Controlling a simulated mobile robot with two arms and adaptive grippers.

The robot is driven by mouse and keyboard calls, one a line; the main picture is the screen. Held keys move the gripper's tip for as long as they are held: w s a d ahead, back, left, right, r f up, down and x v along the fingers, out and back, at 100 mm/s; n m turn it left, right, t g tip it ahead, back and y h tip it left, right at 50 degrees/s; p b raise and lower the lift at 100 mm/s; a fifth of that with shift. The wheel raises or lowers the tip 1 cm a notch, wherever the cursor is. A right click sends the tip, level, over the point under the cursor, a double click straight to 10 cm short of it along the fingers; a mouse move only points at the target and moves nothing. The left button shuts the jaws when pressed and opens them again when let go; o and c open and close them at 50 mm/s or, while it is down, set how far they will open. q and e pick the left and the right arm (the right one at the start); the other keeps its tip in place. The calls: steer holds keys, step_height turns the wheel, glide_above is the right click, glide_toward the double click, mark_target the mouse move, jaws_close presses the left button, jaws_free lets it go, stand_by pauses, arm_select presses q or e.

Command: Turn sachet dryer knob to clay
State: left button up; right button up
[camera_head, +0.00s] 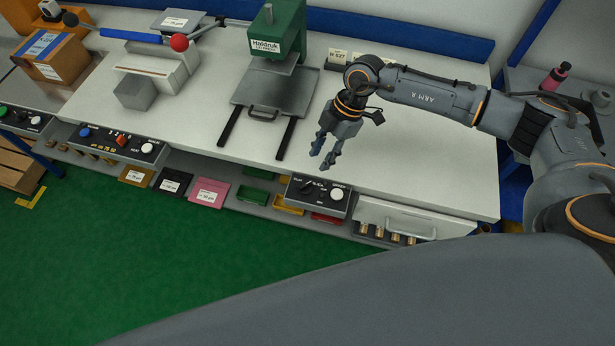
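My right gripper (322,158) hangs above the front part of the white bench, pointing down. Its two fingers are apart with nothing visible between them. Below it at the bench's front edge is a dark control panel (320,185) with a black knob (308,187) and a white round knob (337,193). The gripper is apart from this panel. A second panel (117,144) to the left has blue, red and white controls. A third panel (22,119) is at the far left. The labels are too small to read, so I cannot tell which is the sachet dryer's. My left gripper is not in view.
A green press (277,33) stands on the bench (240,140) behind the gripper. A sealer-like machine (152,70) with a red-balled lever (180,43) is to the left. Coloured trays (208,192) and a drawer (415,219) lie under the front edge. The green floor (120,255) is clear.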

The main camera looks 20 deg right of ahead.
mark_target(306, 184)
steer(key=p+x, duration=0.2)
steer(key=x, duration=0.8)
steer(key=shift+a+f, duration=0.15)
steer(key=shift+f, duration=0.05)
jaws_close()
